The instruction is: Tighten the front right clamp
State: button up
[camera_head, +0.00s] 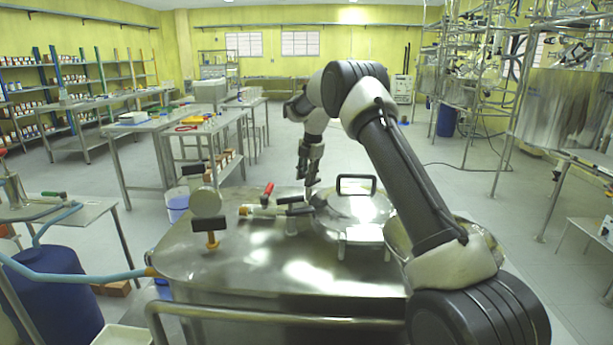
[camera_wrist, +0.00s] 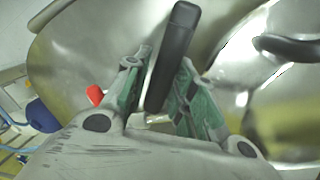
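The round metal lid (camera_head: 352,215) of the reactor carries a black loop handle (camera_head: 356,184). Small clamp parts (camera_head: 342,245) show at its near rim, and my arm hides its right side. My gripper (camera_head: 311,184) points down over the lid's far left edge. In the wrist view, a black bar-shaped clamp handle (camera_wrist: 172,55) stands between the two green-padded fingers of my gripper (camera_wrist: 163,62). The fingers lie close on both sides of it; I cannot tell whether they press on it. I cannot tell which clamp this bar belongs to.
A red-handled valve (camera_head: 268,190) and black-handled fittings (camera_head: 291,211) stand on the reactor top left of the lid. A round disc (camera_head: 207,202) stands farther left. A metal rail (camera_head: 270,320) crosses the near side. A blue drum (camera_head: 55,295) stands at left.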

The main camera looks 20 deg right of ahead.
grip_shut()
jog(key=shift+m, duration=0.3)
jog(key=m, duration=0.3)
jog(key=m+h, duration=0.1)
jog(key=shift+w+a+r+t, duration=0.1)
jog(key=shift+w+a+t, duration=0.05)
jog(key=shift+w+t, duration=0.15)
jog(key=m, duration=0.4)
jog(key=shift+w+r+m+h, duration=0.1)
jog(key=shift+w+m+h, duration=0.2)
jog(key=shift+m+h, duration=0.1)
jog(key=m, duration=0.3)
jog(key=shift+w+m+h, duration=0.2)
jog(key=shift+m+h, duration=0.2)
jog(key=m, duration=0.3)
jog(key=m+g, duration=0.1)
jog(key=shift+w+d+m+h, duration=0.15)
jog(key=shift+d+m+h, duration=0.15)
jog(key=shift+d, duration=0.1)
